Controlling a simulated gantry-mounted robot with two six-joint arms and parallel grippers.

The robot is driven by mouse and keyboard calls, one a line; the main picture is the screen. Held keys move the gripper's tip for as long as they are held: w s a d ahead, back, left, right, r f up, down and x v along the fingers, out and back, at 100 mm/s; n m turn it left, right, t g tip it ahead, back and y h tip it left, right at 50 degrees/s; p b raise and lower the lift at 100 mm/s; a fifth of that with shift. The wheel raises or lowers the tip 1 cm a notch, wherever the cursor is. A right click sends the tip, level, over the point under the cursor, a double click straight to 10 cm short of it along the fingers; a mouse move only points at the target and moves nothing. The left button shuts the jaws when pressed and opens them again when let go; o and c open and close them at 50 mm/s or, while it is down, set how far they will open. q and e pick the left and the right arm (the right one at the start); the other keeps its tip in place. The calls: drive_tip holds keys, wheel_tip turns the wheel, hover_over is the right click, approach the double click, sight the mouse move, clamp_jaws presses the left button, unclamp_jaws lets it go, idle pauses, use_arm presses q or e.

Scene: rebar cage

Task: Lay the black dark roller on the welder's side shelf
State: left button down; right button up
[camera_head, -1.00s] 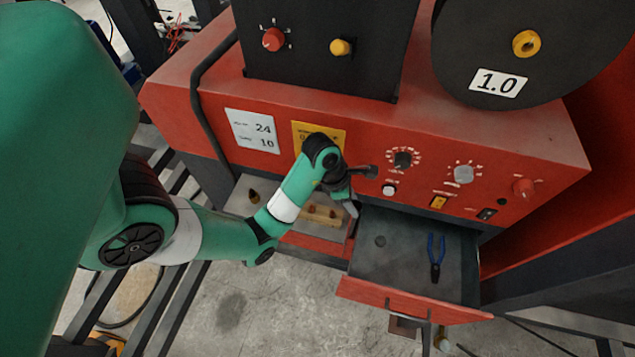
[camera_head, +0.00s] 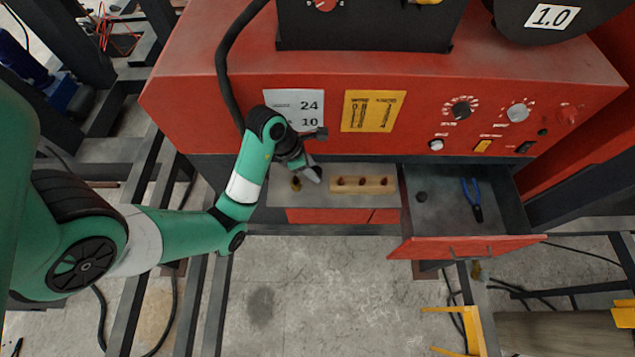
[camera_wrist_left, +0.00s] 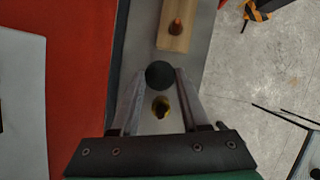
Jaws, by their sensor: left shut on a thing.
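My left gripper (camera_head: 313,173) is over the left part of the grey side shelf (camera_head: 277,187) below the red welder. In the left wrist view its two fingers (camera_wrist_left: 160,78) are shut on a round black roller (camera_wrist_left: 160,74), seen end-on between the tips. In the head view the held roller cannot be made out. The shelf also shows in the left wrist view (camera_wrist_left: 214,62). I cannot tell how high the roller is above it. A small dark round piece (camera_head: 421,197) lies in the open drawer. My right gripper is not in view.
A wooden block (camera_head: 384,185) with holes stands on the shelf right of my gripper. A small brass piece (camera_head: 296,184) is on the shelf close by my fingers. The open drawer (camera_head: 440,219) at the right holds blue-handled pliers (camera_head: 474,200).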

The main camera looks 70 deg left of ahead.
sight(312, 185)
use_arm(q)
drive_tip(key=shift+f+b, duration=0.5)
drive_tip(key=shift+f, duration=2.15)
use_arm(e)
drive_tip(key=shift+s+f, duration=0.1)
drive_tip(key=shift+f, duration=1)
use_arm(q)
drive_tip(key=shift+f, duration=0.15)
drive_tip(key=shift+c, duration=2)
unclamp_jaws()
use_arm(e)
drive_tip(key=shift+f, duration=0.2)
